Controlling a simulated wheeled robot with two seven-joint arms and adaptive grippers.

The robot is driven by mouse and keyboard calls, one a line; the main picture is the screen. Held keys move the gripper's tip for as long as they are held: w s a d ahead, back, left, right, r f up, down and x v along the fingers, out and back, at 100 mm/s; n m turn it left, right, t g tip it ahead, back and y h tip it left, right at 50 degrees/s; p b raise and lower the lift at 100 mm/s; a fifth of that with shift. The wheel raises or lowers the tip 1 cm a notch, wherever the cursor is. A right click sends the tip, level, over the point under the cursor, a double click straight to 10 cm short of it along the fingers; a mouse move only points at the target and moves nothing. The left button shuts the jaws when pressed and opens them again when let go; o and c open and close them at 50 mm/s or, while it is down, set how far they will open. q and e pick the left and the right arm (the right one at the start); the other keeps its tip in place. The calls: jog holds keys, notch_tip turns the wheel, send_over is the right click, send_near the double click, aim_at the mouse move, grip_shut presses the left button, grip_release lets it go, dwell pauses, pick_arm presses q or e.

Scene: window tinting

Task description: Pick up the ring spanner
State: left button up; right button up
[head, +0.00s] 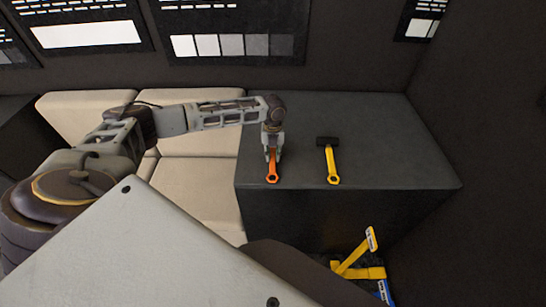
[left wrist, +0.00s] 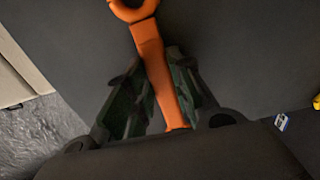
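The orange ring spanner (head: 272,172) is at the left part of the dark counter top, its ring end pointing toward the front edge. My left gripper (head: 272,150) reaches down over its handle from above. In the left wrist view the spanner (left wrist: 151,55) runs between the two fingers (left wrist: 157,80), which slant in and close against both sides of its handle. The far part of the handle is hidden behind the gripper body. I cannot tell whether the spanner is lifted off the counter. My right gripper is not in view.
A hammer with a yellow handle (head: 333,163) and dark head lies to the right of the spanner on the counter (head: 400,150). Beige cushions (head: 200,175) adjoin the counter on the left. Yellow tools (head: 362,262) are below in front. The counter's right side is clear.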

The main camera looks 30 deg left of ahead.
aim_at(273, 155)
pick_arm(q)
grip_shut()
notch_tip(273, 155, up, 10)
jog(key=shift+b, duration=0.35)
dwell(0.8)
jog(key=shift+d, duration=0.1)
